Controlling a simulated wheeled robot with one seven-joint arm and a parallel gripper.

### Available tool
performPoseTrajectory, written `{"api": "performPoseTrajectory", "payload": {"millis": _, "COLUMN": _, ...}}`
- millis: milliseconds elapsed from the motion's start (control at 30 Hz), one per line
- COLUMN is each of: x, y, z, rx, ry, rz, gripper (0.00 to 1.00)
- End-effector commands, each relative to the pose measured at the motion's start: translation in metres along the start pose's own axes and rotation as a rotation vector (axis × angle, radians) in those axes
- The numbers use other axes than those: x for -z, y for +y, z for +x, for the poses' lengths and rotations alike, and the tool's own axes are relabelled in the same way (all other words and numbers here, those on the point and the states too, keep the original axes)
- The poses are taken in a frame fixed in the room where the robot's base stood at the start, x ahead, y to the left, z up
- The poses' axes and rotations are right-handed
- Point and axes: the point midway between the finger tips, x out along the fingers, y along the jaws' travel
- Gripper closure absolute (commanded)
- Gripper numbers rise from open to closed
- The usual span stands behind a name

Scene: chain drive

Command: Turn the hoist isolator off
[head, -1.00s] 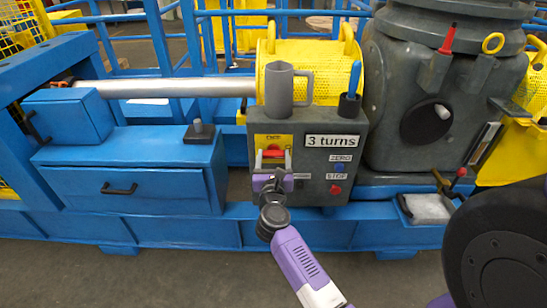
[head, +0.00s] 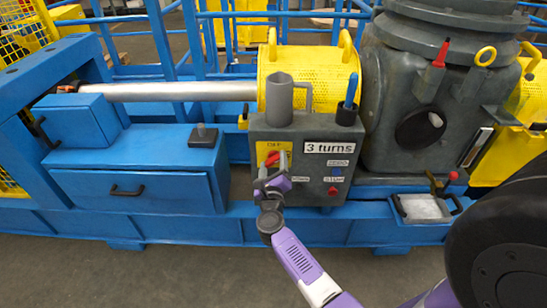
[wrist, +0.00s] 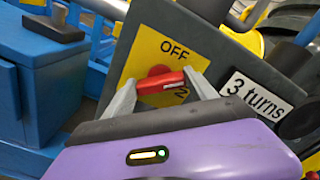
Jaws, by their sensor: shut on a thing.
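The hoist isolator is a yellow plate (head: 263,147) on the front of a grey control box, with a red handle (head: 271,158) at its middle. The wrist view shows the plate (wrist: 147,58) marked OFF at its top, with part of another mark below the red handle (wrist: 162,82). My gripper (head: 273,170) is at the plate, and its fingers are shut on the two ends of the handle. The handle sits tilted, its right end higher in the head view, neither level nor upright. My fingers (wrist: 162,80) hide the handle's ends.
The grey box (head: 310,180) also bears a "3 turns" label (head: 328,147) and a red button (head: 332,191) right of my gripper. A blue drawer unit (head: 140,180) is left.

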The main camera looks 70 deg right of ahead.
Motion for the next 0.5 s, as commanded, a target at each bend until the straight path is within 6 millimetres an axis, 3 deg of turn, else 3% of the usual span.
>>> {"api": "performPoseTrajectory", "payload": {"millis": 500, "x": -0.0017, "y": 0.0013, "z": -0.0008, "rx": -0.003, "ry": 0.0, "rz": -0.49, "gripper": 0.75}}
